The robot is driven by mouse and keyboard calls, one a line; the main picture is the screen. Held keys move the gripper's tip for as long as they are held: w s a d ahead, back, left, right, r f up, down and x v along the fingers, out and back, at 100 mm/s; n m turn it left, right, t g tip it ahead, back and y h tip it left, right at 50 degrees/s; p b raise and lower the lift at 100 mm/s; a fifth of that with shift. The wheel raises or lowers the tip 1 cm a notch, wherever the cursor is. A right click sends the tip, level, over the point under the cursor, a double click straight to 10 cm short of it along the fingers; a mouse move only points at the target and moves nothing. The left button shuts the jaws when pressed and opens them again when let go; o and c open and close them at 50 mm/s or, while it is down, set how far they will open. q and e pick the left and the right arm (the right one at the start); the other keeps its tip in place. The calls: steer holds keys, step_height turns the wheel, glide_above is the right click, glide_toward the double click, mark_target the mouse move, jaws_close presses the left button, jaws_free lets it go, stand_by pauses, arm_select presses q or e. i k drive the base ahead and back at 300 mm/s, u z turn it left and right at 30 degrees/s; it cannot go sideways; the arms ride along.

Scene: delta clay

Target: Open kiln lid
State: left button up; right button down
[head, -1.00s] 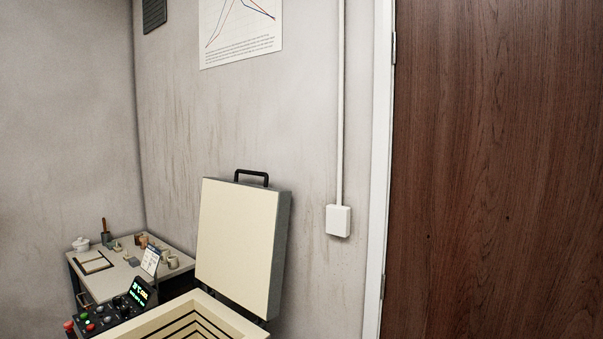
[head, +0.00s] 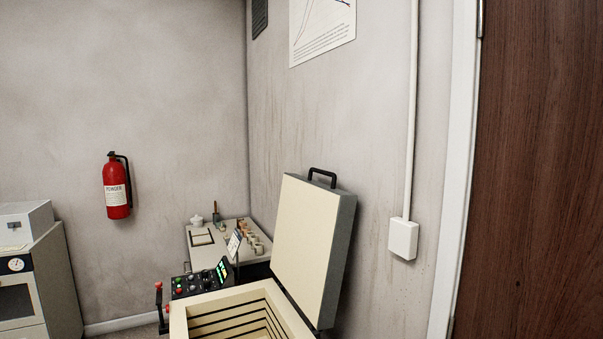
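The kiln lid (head: 308,248) stands raised and tilted back toward the wall, its cream inner face toward the left. Its black handle (head: 322,173) is at the top edge. The kiln body (head: 180,322) is below, with its square chamber open and dark grooves along the inner walls. The kiln's lower part is cut off by the bottom of the view. Neither of my grippers is in view.
A control panel (head: 188,284) with a lit display adjoins the kiln. A worktable (head: 205,255) with small pots stands behind. A red fire extinguisher (head: 117,186) hangs on the wall. A grey cabinet (head: 55,285) is at left, a brown door (head: 535,180) at right.

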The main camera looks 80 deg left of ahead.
mark_target(315, 220)
steer(key=u, duration=0.75)
steer(key=i, duration=0.7)
steer(key=u, duration=0.8)
